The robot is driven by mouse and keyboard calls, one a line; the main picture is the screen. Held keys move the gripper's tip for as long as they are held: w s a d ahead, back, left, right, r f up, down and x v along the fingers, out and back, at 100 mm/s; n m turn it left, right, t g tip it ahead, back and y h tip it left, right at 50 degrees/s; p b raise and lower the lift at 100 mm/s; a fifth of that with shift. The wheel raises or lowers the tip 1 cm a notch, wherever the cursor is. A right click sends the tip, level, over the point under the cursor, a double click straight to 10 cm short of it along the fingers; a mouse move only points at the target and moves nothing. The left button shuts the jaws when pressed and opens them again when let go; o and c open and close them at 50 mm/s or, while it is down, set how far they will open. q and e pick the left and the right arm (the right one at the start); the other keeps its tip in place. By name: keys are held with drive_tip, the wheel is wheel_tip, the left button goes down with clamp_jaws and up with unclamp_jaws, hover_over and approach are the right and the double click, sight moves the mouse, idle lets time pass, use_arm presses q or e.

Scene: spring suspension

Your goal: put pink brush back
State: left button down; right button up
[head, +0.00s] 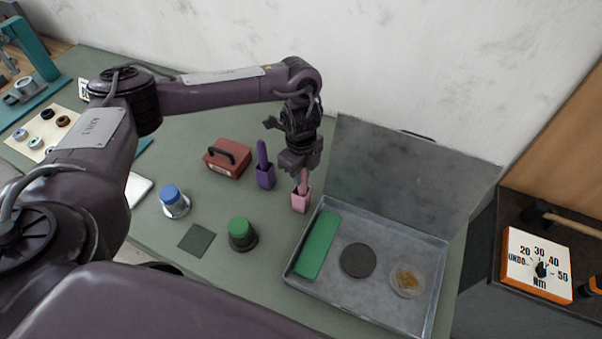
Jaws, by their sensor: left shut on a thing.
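The pink brush (304,181) stands upright with its lower end in the pink holder (300,203), on the green table just left of the metal tray. My left gripper (302,169) points down from above and is shut on the top of the brush. The gripper hides the brush's upper end. How deep the brush sits in the holder is hard to tell. A purple brush (262,153) stands in its purple holder (266,178) to the left of the pink one. My right gripper is not in view.
The open metal tray (436,262) holds a green block (318,245), a dark disc (358,260) and a small clear dish (406,282). A red box (227,160), a blue-topped jar (173,201) and a green-topped jar (241,234) stand left. A dial box (538,263) is far right.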

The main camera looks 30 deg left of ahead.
use_arm(q)
drive_tip(key=shift+f, duration=0.5)
drive_tip(key=shift+f, duration=0.15)
drive_tip(key=c, duration=1.3)
unclamp_jaws()
drive_tip(key=shift+o, duration=0.2)
wheel_tip(320, 180, up, 12)
drive_tip(key=shift+r, duration=0.15)
